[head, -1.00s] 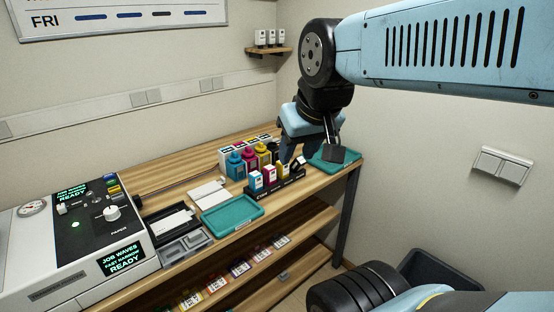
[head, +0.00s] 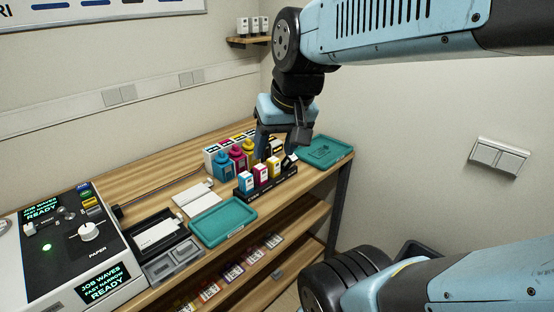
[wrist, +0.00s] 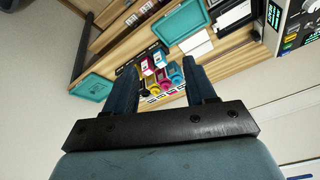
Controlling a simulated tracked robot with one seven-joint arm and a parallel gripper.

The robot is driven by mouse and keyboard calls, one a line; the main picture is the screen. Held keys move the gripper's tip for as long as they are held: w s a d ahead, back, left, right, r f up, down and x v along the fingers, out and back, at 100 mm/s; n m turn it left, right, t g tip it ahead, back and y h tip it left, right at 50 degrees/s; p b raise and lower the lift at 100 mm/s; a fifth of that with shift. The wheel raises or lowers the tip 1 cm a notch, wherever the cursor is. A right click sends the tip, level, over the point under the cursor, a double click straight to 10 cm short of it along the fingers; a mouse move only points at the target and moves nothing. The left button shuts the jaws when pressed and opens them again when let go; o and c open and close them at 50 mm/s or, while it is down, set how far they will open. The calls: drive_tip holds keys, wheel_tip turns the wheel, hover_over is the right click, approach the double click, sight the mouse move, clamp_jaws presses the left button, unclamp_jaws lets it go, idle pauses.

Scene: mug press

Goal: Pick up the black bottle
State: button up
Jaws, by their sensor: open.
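A row of ink bottles stands on the wooden bench: a blue bottle (head: 223,166), a magenta bottle (head: 237,159) and a yellow bottle (head: 248,148). The black bottle (head: 275,147) is at the right end of this row, mostly hidden behind my fingers in the head view. My gripper (head: 281,148) is open and empty, pointing down above the right end of the row. In the wrist view my gripper (wrist: 160,67) has its fingers wide apart. The coloured bottles show between and beyond them; the black one is hard to make out there.
A black rack of ink cartridges (head: 247,193) stands just in front of the bottles. A teal tray (head: 323,150) lies to the right and another teal tray (head: 222,220) to the front left. White boxes stand behind the bottles. A printer console (head: 75,250) fills the left.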

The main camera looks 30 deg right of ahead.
drive_tip(key=w+d+f+m+y, duration=0.4)
drive_tip(key=w+f+m+y, duration=0.8)
drive_tip(key=w+f+m, duration=0.3)
drive_tip(key=m+t+h, duration=0.7)
drive_tip(key=m+t, duration=0.6)
drive_tip(key=m, duration=0.3)
approach(292, 166)
drive_tip(key=x, duration=0.7)
drive_tip(key=shift+d+r, duration=0.25)
drive_tip(key=shift+r, duration=0.05)
drive_tip(key=shift+a+f+x, duration=0.1)
drive_tip(key=shift+f+x, duration=0.05)
drive_tip(key=shift+x, duration=1.25)
drive_tip(key=shift+a+f+x, duration=0.15)
drive_tip(key=shift+x, duration=1.3)
drive_tip(key=shift+s, duration=0.1)
drive_tip(key=shift+c, duration=0.5)
